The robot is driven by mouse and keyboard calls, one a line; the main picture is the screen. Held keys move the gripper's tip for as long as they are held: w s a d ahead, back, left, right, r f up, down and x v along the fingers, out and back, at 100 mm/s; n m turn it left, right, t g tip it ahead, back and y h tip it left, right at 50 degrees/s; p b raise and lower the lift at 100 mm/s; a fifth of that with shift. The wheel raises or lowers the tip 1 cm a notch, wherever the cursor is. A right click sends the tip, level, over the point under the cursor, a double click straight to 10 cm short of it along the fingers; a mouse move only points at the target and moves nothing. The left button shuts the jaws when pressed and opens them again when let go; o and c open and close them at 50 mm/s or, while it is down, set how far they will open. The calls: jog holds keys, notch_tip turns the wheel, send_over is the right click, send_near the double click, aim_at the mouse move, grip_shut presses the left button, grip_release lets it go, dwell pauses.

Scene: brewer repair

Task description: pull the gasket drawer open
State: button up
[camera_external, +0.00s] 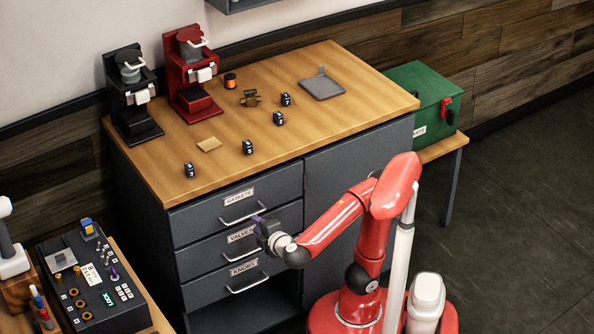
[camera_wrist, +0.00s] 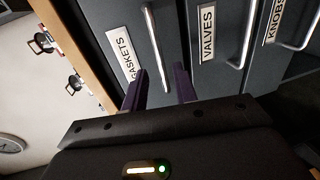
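The gasket drawer (camera_external: 212,215) is the top drawer of the grey cabinet, labelled GASKETS, and looks flush with the cabinet front. Its silver bar handle (camera_external: 232,219) shows in the external view, with my gripper (camera_external: 262,220) near its right end. In the wrist view the drawer front (camera_wrist: 105,19) and its label (camera_wrist: 122,52) are to the left, and the handle (camera_wrist: 154,45) runs down toward my gripper (camera_wrist: 159,88). The purple fingers are apart, one on each side of the handle's lower end in the picture. I cannot tell whether they reach around the bar.
The VALVES drawer (camera_external: 205,257) and KNOBS drawer (camera_external: 212,290) are below, both with bar handles. The wooden worktop (camera_external: 330,120) above carries brewers and small parts. A control box (camera_external: 95,290) stands at the lower left. The floor (camera_external: 520,190) at the right is clear.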

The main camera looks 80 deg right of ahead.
aim_at(247, 217)
jog(key=x, duration=0.7)
jog(key=shift+c, duration=0.3)
grip_shut()
